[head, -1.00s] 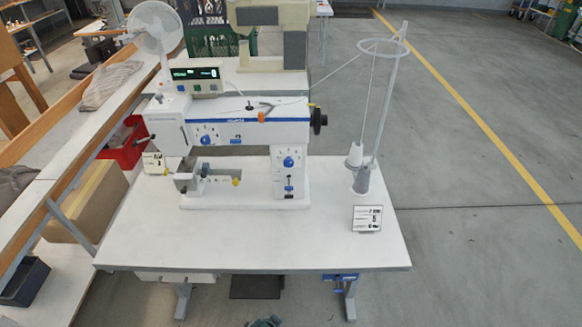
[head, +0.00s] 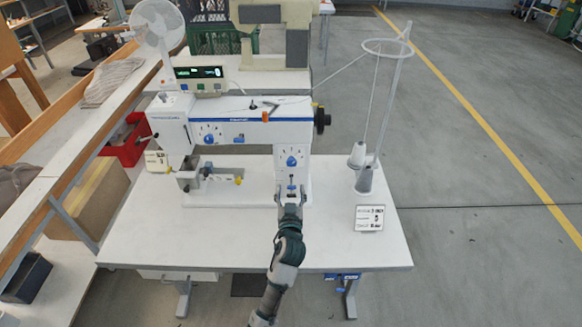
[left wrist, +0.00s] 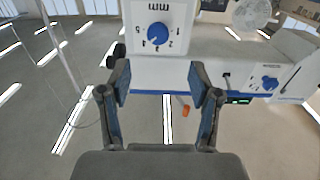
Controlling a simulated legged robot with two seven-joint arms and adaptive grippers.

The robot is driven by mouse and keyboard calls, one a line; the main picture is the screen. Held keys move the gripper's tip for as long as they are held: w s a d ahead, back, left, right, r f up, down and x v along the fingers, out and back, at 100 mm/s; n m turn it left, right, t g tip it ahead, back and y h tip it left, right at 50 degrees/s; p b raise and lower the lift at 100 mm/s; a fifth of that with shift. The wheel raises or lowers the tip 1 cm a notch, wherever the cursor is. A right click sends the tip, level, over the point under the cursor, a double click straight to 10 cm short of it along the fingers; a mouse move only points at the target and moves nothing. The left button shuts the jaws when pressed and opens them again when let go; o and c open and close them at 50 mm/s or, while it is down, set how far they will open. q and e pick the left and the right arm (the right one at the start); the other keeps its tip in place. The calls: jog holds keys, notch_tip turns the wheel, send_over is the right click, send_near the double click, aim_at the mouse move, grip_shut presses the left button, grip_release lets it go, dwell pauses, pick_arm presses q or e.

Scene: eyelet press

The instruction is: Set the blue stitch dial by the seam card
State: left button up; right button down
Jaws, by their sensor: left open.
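The blue stitch dial (head: 292,161) sits on the white front of the sewing machine's right column. The left wrist view shows this blue knob (left wrist: 158,35) upside down, with numbers around it and "mm" above. My left gripper (head: 290,200) is in front of the column, just below the dial. In the left wrist view its two fingers (left wrist: 158,84) are spread with nothing between them, and the dial lies beyond the tips. A small printed card (head: 369,217) stands at the right of the table; its text is too small to read surely. My right gripper is not in view.
A second blue dial (head: 209,138) is on the machine's left head, and another small card (head: 157,160) stands at left. A thread stand (head: 364,180) rises at right. The white table's front (head: 180,240) is clear. A fan (head: 157,25) stands behind.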

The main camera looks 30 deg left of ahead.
aim_at(292, 165)
pick_arm(q)
jog(key=x, duration=1)
jog(key=shift+w+d, duration=0.15)
jog(key=shift+w, duration=0.4)
jog(key=shift+w+a, duration=0.15)
jog(key=shift+a, duration=0.3)
jog(key=c, duration=0.7)
jog(key=shift+d, duration=0.15)
jog(key=c, duration=0.4)
